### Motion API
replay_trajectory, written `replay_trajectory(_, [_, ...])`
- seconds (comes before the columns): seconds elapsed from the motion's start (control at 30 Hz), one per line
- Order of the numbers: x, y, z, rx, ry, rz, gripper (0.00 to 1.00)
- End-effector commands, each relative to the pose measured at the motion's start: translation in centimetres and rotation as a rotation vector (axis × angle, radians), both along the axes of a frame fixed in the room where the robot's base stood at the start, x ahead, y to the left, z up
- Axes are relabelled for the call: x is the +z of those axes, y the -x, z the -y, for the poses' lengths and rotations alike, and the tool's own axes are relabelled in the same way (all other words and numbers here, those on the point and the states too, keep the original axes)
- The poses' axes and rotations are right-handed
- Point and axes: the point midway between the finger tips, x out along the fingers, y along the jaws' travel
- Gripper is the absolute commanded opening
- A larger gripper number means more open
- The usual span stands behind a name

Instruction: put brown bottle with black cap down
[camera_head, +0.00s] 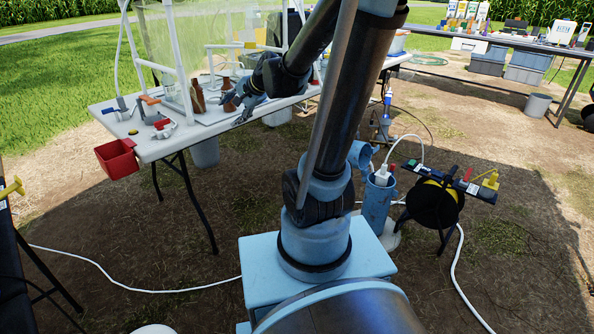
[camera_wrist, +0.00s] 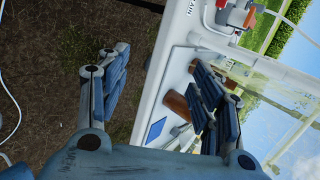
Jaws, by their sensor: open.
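A brown bottle (camera_head: 197,97) stands upright on the white table (camera_head: 172,148), left of my gripper. A second brown bottle (camera_head: 226,84) stands close to the gripper, partly covered by it. I cannot make out which one has the black cap. My gripper (camera_head: 236,104) is open over the table's front part.
A red bin (camera_head: 118,158) hangs at the table's front left corner. Valve-like fittings (camera_head: 122,108) with coloured handles lie on the left part. A clear-sided frame (camera_head: 205,45) stands behind the bottles. A cable reel (camera_head: 435,203) stands on the ground at right.

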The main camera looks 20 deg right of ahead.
Motion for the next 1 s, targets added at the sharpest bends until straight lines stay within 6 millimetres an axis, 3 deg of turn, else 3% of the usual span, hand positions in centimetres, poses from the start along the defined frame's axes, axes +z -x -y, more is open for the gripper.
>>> replay_trajectory(0.1, [-1.3, 3.7, 2.1, 0.092, 0.146, 0.006, 0.6])
replay_trajectory(0.7, [-8.7, 21.3, 12.9, 0.613, 0.768, -0.1, 0.6])
replay_trajectory(0.83, [-9.8, 23.9, 14.6, 0.699, 0.842, -0.136, 0.6])
replay_trajectory(1.0, [-10.5, 25.6, 16.0, 0.757, 0.887, -0.162, 0.6])
